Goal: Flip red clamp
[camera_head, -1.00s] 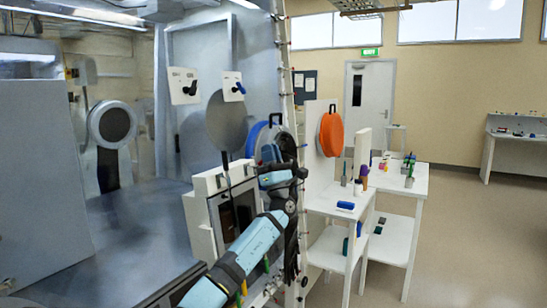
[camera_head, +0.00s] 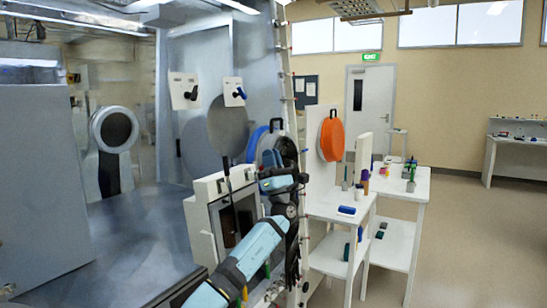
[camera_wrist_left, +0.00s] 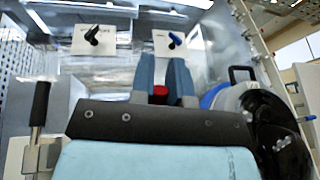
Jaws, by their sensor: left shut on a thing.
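The red clamp (camera_wrist_left: 160,91) shows in the left wrist view as a small red patch between the two blue fingers of my left gripper (camera_wrist_left: 163,62). The fingers are shut on it, and they hide most of it. In the head view my left gripper (camera_head: 271,157) is in front of the round port at the glovebox's right side, and I cannot make out the red clamp there. My right gripper is not in view.
A blue ring with a dark port (camera_wrist_left: 268,125) is close to the gripper's right. Two white plates with a black handle (camera_head: 190,95) and a blue handle (camera_head: 238,94) are above. An orange round cover (camera_head: 331,138) and white tables (camera_head: 395,186) stand to the right.

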